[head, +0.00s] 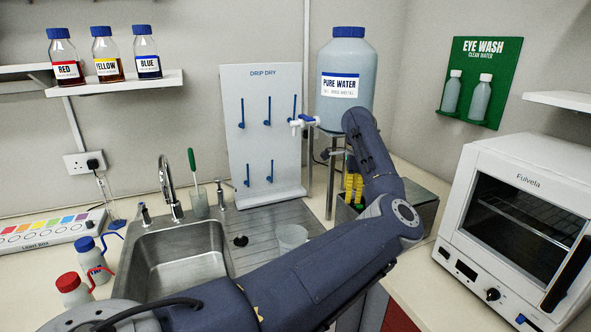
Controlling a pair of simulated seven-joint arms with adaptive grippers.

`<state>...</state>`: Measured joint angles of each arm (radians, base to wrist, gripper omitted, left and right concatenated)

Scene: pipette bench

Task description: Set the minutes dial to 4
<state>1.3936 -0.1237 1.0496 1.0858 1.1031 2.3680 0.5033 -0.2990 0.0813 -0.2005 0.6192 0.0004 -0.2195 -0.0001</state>
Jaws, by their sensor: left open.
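The white oven (520,165), marked Fulvela, stands at the right with its dark glass door closed. A round black dial (493,295) sits on its front panel below the door. Its markings are too small to read, so I cannot tell its setting or whether it is the minutes dial. My left arm crosses the front of the bench and bends up beside the pure water tank. My left gripper (336,153) is mostly hidden behind the forearm, well left of the oven and apart from the dial. It is open. My right gripper is not in view.
The sink (180,262) and drip-dry board (265,130) are left and behind my arm. The pure water tank (345,75) stands behind the forearm. A grey box (420,210) with yellow-topped tubes (350,188) is beside my elbow. The counter before the oven is clear.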

